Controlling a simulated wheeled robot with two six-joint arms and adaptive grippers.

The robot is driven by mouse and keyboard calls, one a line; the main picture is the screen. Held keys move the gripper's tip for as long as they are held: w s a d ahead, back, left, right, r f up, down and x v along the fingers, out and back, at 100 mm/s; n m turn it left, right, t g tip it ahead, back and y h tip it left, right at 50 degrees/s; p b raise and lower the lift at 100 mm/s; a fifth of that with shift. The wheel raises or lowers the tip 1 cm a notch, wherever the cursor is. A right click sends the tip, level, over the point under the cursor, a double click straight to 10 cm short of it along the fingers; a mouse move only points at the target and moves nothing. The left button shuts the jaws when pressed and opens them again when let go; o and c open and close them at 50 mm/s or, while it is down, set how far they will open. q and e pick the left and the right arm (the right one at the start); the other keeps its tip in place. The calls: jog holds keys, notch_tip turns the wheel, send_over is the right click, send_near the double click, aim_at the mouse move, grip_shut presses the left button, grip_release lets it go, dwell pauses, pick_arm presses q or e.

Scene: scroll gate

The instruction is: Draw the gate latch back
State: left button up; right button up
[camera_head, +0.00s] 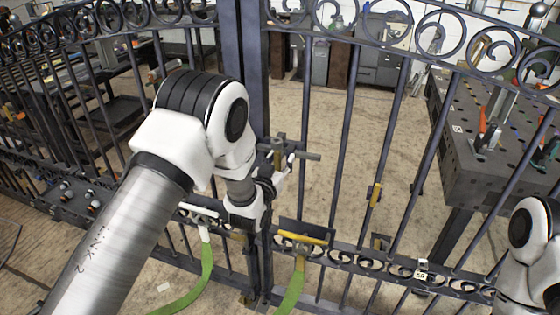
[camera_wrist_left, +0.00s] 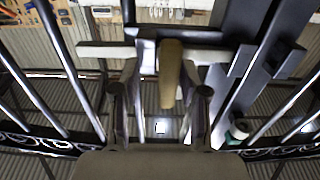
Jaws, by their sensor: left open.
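The gate latch is a pale grey sliding bar (camera_wrist_left: 105,50) lying level across the dark gate uprights, with a brass-coloured handle (camera_wrist_left: 170,72) standing out from it. In the head view the handle (camera_head: 277,152) shows just right of the thick post where the gate leaves meet. My left gripper (camera_head: 284,176) is at the latch, just below the bar. In the left wrist view its two fingers (camera_wrist_left: 165,105) are apart, one on each side of the handle, with gaps visible. My right gripper is out of view; only part of my right arm shows at the lower right.
The dark iron gate (camera_head: 345,140) with scrollwork spans the view. Yellow (camera_head: 303,238) and white (camera_head: 198,212) fittings with green straps sit low on it. Behind the bars stand a dark perforated workbench (camera_head: 465,185) at right and shelving at left, with bare floor between.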

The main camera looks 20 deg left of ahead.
pick_arm(q)
jog(key=shift+s+a, duration=0.15)
jog(key=s, duration=1.1)
jog(key=shift+s, duration=0.35)
jog(key=s+a+f+n+g+y, duration=0.1)
jog(key=s+a+f+g, duration=0.3)
jog(key=s+f, duration=0.6)
jog(key=s+a+f+n+g, duration=0.1)
jog(key=s+f+g, duration=0.5)
jog(key=f, duration=0.7)
jog(key=s+f+g, duration=0.2)
jog(key=s+g, duration=0.2)
jog(key=s, duration=0.5)
jog(key=s+f+m+g, duration=0.1)
jog(key=s+f+g, duration=0.2)
jog(key=s, duration=0.5)
jog(key=shift+s+d+f+g+p, duration=0.2)
jog(key=shift+s+d+g+p, duration=0.1)
jog(key=shift+s+g+p, duration=0.15)
